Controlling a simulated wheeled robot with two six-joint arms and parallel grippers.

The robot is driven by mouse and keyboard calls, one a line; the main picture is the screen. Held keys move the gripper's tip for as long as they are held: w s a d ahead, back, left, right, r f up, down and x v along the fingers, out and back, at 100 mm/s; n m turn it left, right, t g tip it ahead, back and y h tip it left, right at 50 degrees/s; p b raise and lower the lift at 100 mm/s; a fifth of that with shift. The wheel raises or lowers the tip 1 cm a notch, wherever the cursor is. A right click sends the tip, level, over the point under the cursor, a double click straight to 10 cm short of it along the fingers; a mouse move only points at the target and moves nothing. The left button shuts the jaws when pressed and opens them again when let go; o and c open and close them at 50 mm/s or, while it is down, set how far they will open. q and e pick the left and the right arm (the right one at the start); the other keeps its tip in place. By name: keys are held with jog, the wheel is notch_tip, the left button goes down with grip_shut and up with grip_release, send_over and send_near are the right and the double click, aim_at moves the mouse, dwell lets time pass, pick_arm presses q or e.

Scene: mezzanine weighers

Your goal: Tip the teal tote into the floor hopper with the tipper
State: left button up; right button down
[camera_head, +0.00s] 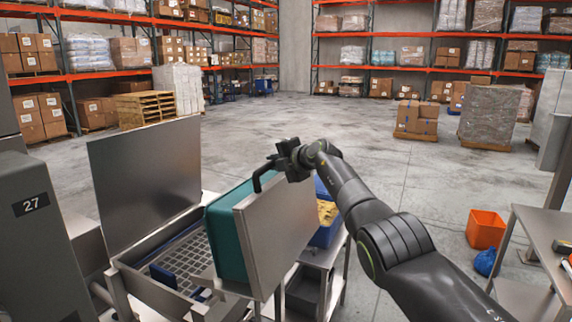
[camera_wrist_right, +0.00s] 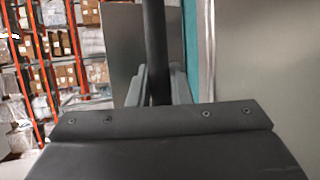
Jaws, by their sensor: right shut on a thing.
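The teal tote (camera_head: 228,237) stands on its side against the steel plate of the tipper (camera_head: 280,235), its open side out of sight. It borders the grated floor hopper (camera_head: 188,252), which has a tall steel guard (camera_head: 145,182) behind it. My right gripper (camera_head: 278,162) is at the top of the tipper and shut on its black handle (camera_head: 259,178). In the right wrist view the handle (camera_wrist_right: 154,45) runs upright between the fingers, with a strip of teal tote (camera_wrist_right: 191,35) beside it. Whether anything is left inside the tote is hidden.
A blue tote (camera_head: 325,237) with yellowish contents stands behind the tipper plate. A grey cabinet marked 27 (camera_head: 30,245) is at left. An orange bin (camera_head: 486,229) and a steel table (camera_head: 545,235) are at right. The concrete floor beyond is open.

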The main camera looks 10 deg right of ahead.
jog(key=shift+a+r, duration=0.15)
jog(key=shift+r, duration=0.2)
jog(key=c, duration=1.7)
grip_release()
jog(key=shift+o, duration=1.3)
jog(key=shift+w+a, duration=0.1)
jog(key=shift+a, duration=0.05)
jog(key=shift+o, duration=0.6)
jog(key=shift+w+a+f, duration=0.15)
jog(key=shift+a+f, duration=0.05)
jog(key=shift+a, duration=0.05)
jog(key=shift+d, duration=0.1)
